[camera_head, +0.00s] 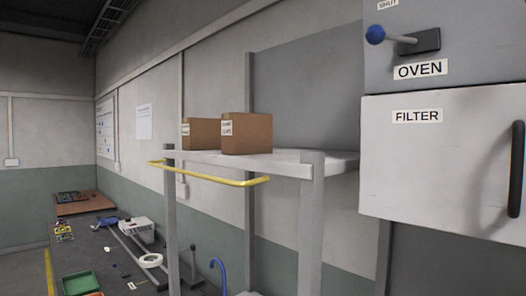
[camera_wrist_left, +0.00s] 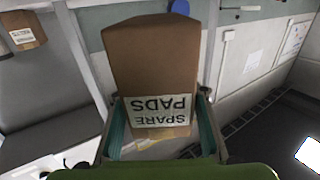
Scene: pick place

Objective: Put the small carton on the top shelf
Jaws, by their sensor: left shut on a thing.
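A brown carton (camera_wrist_left: 152,62) with a white label reading SPARE PADS is held in my left gripper (camera_wrist_left: 160,100), between its teal finger pads, in the left wrist view. The label appears upside down there. In the head view, two brown cartons stand side by side on the top shelf (camera_head: 290,162): one at the front (camera_head: 246,133) and one behind to the left (camera_head: 200,133). Both have white labels too small to read surely. Neither gripper shows in the head view, so I cannot place the held carton there.
A yellow rail (camera_head: 215,179) runs along the shelf's edge, with grey posts (camera_head: 311,235). An oven and filter cabinet (camera_head: 440,160) stands at the right. A lower bench (camera_head: 110,255) holds a green tray (camera_head: 80,283) and tools. Another labelled carton (camera_wrist_left: 22,32) shows in the wrist view.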

